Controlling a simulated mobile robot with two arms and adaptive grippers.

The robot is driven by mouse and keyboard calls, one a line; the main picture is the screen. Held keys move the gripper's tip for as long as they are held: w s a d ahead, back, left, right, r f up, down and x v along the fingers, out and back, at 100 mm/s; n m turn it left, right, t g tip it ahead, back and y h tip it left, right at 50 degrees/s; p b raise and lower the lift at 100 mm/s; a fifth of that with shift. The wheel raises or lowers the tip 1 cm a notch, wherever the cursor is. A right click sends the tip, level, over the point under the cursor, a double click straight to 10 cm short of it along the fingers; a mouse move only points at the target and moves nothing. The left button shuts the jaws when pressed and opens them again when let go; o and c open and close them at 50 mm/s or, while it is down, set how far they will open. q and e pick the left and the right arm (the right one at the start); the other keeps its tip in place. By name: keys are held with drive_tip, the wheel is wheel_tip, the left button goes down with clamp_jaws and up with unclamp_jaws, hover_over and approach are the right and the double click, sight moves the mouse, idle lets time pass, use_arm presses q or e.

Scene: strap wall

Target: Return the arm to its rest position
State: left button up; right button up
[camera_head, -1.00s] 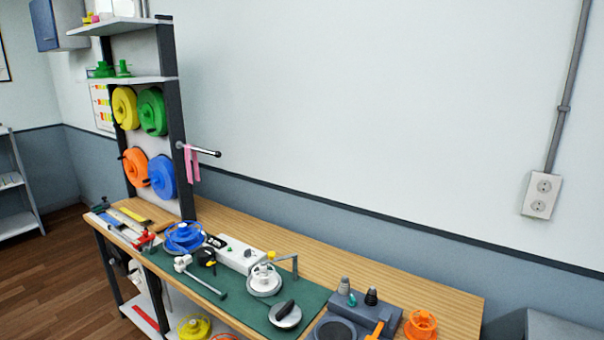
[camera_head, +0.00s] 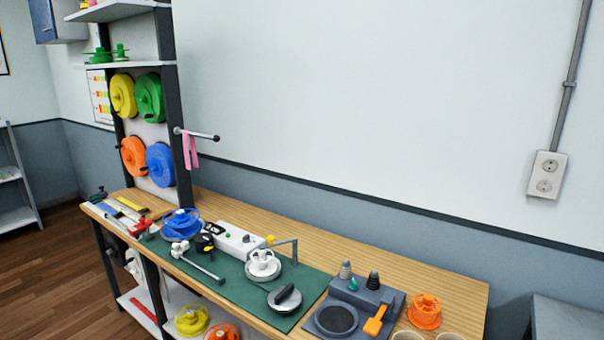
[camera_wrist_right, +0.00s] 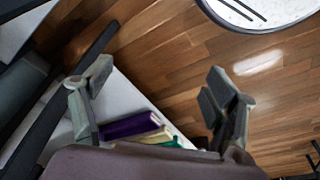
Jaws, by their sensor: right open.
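My right gripper (camera_wrist_right: 158,105) shows in the right wrist view with its two fingers spread wide apart and nothing between them. Behind it are a white surface (camera_wrist_right: 128,100) and the wooden floor (camera_wrist_right: 175,60). Neither of my arms shows in the head view, and my left gripper is in no view.
The head view shows a wooden workbench (camera_head: 420,285) with a green mat (camera_head: 235,278), a blue spool (camera_head: 181,224) and a grey fixture (camera_head: 375,290). A pink strap (camera_head: 190,150) hangs from a peg. Purple, cream and green items (camera_wrist_right: 130,125) lie behind my right gripper.

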drive_tip(key=s+d+f+b, duration=0.1)
drive_tip(key=s+f+b, duration=0.1)
drive_tip(key=s+f, duration=0.6)
drive_tip(key=s+d+f+g+b, duration=0.1)
drive_tip(key=s+f+b, duration=0.1)
drive_tip(key=s+f, duration=0.5)
wheel_tip(320, 180, down, 4)
drive_tip(key=shift+s+d+f+b, duration=0.15)
drive_tip(key=shift+s+d+b, duration=0.2)
drive_tip(key=shift+d+b, duration=0.05)
idle(0.4)
